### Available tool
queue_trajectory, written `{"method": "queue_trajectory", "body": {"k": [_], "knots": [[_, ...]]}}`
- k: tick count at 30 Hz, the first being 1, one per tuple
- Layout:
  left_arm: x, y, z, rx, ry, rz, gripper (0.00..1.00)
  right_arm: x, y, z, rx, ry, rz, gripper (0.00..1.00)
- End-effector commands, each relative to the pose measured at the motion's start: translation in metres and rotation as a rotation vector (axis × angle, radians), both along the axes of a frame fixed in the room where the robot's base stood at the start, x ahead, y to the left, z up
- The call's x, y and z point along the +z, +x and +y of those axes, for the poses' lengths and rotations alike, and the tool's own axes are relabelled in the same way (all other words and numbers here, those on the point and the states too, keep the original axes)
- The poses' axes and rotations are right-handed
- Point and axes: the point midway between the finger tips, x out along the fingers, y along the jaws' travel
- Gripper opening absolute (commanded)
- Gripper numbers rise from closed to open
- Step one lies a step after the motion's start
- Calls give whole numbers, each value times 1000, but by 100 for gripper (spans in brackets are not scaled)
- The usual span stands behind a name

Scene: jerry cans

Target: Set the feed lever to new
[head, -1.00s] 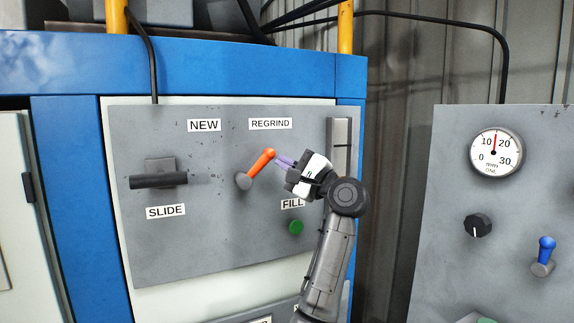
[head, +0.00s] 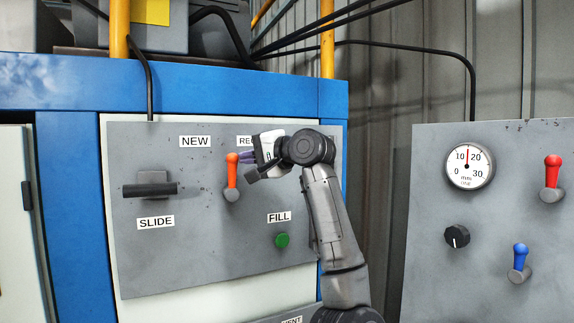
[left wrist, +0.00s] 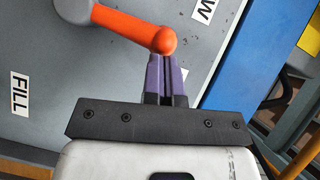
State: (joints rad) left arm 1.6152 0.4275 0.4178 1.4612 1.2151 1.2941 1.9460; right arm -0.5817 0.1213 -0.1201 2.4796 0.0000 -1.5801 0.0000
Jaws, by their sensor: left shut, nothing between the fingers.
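The orange lever (head: 232,172) stands on the grey panel (head: 150,250) and points nearly straight up, between the NEW label (head: 195,142) and the partly covered REGRIND label (head: 243,141). My left gripper (head: 244,157) is shut and empty, with its purple fingers at the right side of the lever's knob. In the left wrist view the closed fingertips (left wrist: 166,62) are against or very close to the orange knob (left wrist: 163,41). My right gripper is not in view.
A black slide handle (head: 150,190) is left of the lever, and a green FILL button (head: 282,240) is below right. A second panel (head: 430,200) at right carries a gauge (head: 469,166), a black knob (head: 456,236), a blue lever (head: 520,258) and a red lever (head: 552,172).

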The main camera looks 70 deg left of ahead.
Motion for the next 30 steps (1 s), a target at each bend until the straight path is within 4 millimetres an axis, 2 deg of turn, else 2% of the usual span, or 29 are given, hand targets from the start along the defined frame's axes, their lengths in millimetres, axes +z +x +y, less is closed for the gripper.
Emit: {"method": "queue_trajectory", "body": {"k": [3, 15, 30], "knots": [[5, -20, 1, 13, 16, -117, 0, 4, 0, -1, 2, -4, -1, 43], [6, -56, -4, 14, 75, -480, 0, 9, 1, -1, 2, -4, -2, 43], [-2, -82, -8, 14, 121, -766, 0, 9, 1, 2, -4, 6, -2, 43]]}}
